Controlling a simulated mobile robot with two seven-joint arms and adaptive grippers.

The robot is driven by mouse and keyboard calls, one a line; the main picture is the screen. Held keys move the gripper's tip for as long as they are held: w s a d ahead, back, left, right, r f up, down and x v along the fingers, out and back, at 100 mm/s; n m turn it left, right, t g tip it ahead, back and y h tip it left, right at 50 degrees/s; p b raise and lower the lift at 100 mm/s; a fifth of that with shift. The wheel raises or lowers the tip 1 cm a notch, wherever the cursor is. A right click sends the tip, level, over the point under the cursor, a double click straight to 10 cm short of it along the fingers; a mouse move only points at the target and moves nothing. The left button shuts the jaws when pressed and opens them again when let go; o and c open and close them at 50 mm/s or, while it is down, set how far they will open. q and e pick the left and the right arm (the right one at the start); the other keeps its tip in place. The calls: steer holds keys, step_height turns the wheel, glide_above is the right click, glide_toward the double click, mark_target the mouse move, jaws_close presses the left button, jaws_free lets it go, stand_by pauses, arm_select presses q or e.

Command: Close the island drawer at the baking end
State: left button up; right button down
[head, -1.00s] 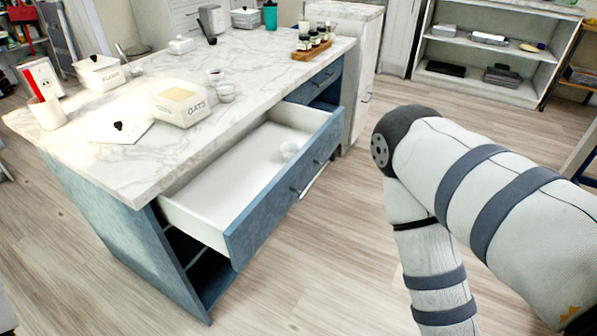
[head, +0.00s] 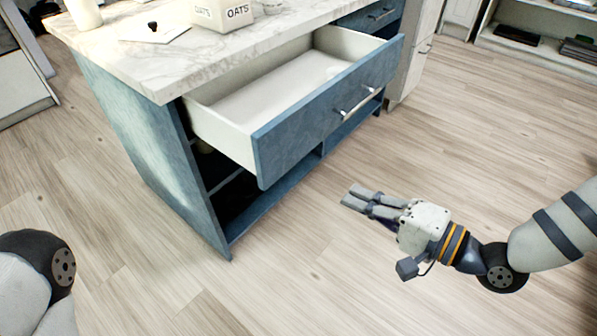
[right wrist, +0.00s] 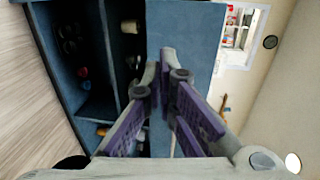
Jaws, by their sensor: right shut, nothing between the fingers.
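The island drawer (head: 325,122) is pulled out, with a blue front, a white inside and a silver bar handle (head: 356,104). It sits under the marble top of the blue island (head: 150,165). My left gripper is out of view; only part of my left arm shows.
An oats box (head: 222,14) and a white card (head: 155,32) are on the marble top (head: 160,72). Open shelving lies below the drawer. A shelf unit (head: 540,45) stands at the back right. The wood floor in front of the island is clear.

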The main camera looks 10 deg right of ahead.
mark_target(289, 140)
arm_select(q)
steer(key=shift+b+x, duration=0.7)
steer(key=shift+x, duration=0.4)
arm_select(e)
steer(key=shift+t+y, duration=0.3)
steer(key=shift+t, duration=0.4)
steer(key=r+x, duration=0.1)
steer(key=x, duration=0.3)
steer(key=d+r+x, duration=0.1)
steer(key=x, duration=0.4)
steer(key=w+r+x, duration=0.1)
steer(key=x, duration=0.4)
steer(key=shift+d, duration=0.1)
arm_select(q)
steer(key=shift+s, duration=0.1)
arm_select(e)
steer(key=shift+w, duration=0.15)
